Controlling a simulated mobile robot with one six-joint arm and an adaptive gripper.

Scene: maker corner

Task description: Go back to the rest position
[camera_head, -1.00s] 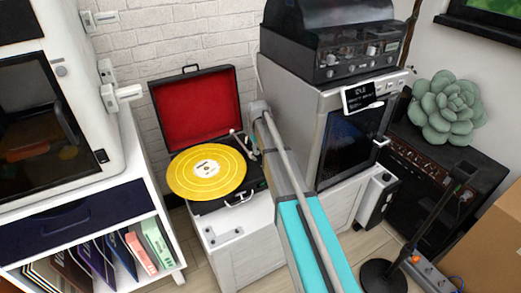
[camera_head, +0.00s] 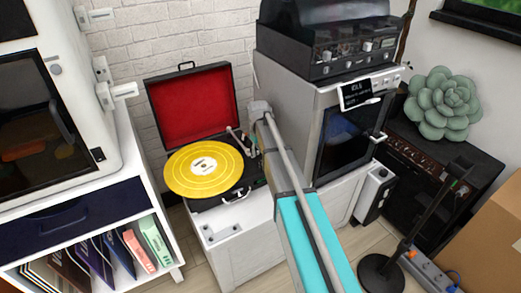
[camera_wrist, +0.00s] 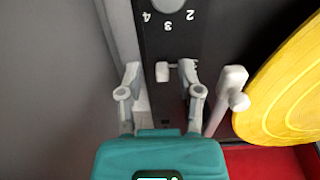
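My gripper (camera_wrist: 161,88) shows in the wrist view with its two grey fingers apart and nothing held between them. It is over the black deck of the record player, with a small light switch or lever (camera_wrist: 162,72) in line with the gap between the fingers. In the head view my arm stretches from the bottom right up to the right side of the open record player (camera_head: 189,105), and the gripper is hidden behind the arm. A yellow record (camera_head: 182,178) lies on the player, and its edge also shows at the right of the wrist view (camera_wrist: 285,105).
The player stands on a white cabinet (camera_head: 245,253). A grey machine (camera_head: 300,105) with a dark window is close on the arm's right. A white shelf unit (camera_head: 150,185) with record sleeves is at left. A black stand (camera_head: 425,215) and cardboard box (camera_head: 490,240) are at right.

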